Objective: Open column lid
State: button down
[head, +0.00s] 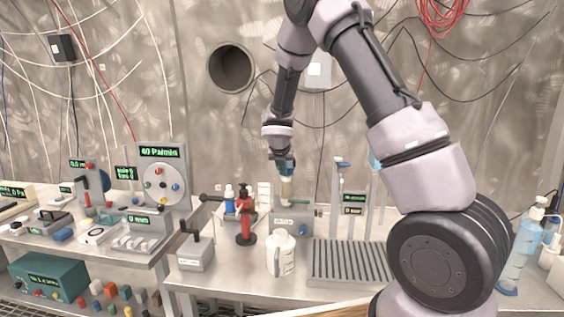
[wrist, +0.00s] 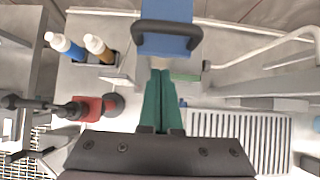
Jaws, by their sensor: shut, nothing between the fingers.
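My gripper (head: 286,170) is above a grey unit (head: 293,217) with a small display on the table, at a short pale cylinder. In the wrist view its two green fingers (wrist: 162,74) are together with nothing between them. Just beyond the fingertips is a blue block (wrist: 166,43) with a dark curved handle around its near side. It looks like the lid, but I cannot tell for sure. The fingertips look apart from the handle, though the depth between them is unclear. In the head view my gripper hides part of this spot.
A red stand (head: 245,222) and a white jug (head: 281,252) stand in front. A ribbed grey tray (head: 347,262) is to the right, with upright posts behind. Two small bottles (wrist: 65,45) sit at upper left in the wrist view. A blue bottle (head: 524,245) stands far right.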

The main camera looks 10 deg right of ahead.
jog(key=w+r, duration=0.2)
jog(key=r, duration=0.1)
jog(key=shift+w+d+r, duration=0.1)
jog(key=shift+w+d, duration=0.05)
jog(key=shift+d, duration=0.25)
